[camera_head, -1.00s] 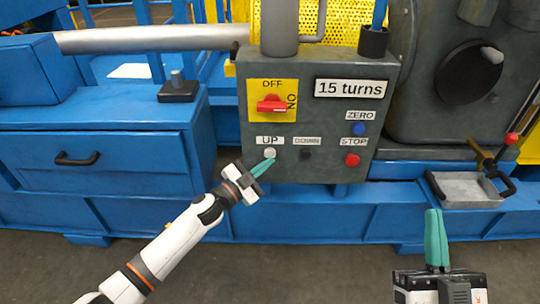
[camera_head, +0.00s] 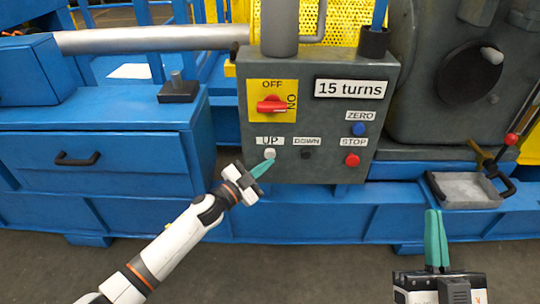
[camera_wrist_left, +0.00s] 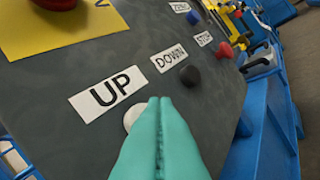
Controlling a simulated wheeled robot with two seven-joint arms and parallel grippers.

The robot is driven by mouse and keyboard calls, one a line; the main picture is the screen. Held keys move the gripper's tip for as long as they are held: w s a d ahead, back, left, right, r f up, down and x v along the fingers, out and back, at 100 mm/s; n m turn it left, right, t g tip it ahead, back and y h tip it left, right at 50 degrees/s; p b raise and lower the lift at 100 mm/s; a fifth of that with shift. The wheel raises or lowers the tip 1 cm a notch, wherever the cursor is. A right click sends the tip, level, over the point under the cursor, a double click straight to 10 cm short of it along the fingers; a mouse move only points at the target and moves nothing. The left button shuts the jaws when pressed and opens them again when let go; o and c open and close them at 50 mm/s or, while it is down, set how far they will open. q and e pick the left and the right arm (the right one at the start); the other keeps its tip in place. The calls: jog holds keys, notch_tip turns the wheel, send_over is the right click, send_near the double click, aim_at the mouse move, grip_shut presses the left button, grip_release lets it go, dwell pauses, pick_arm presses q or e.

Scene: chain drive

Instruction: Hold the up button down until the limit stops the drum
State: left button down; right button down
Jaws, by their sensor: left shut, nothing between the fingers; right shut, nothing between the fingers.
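The white up button (camera_head: 270,153) sits under the UP label on the grey control panel (camera_head: 318,165). My left gripper (camera_head: 268,163) is shut and empty, with its teal fingertips at the button. In the left wrist view the fingertips (camera_wrist_left: 160,103) partly cover the white button (camera_wrist_left: 132,116); whether it is pressed in, I cannot tell. The display (camera_head: 350,88) reads "15 turns". My right gripper (camera_head: 434,214) is shut and empty at the lower right, away from the panel. The drum is not clearly identifiable.
The black DOWN button (camera_head: 306,154) is close to the right of the up button. The red STOP button (camera_head: 352,160), blue ZERO button (camera_head: 359,129) and red rotary switch (camera_head: 271,104) are on the same panel. A grey tray (camera_head: 466,190) stands at the right.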

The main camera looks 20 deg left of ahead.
pick_arm(q)
jog(key=shift+w, duration=0.1)
dwell(0.7)
jog(key=shift+w+a, duration=0.15)
jog(key=shift+w, duration=0.15)
jog(key=shift+w+a, duration=0.15)
jog(key=shift+w, duration=0.35)
dwell(6.4)
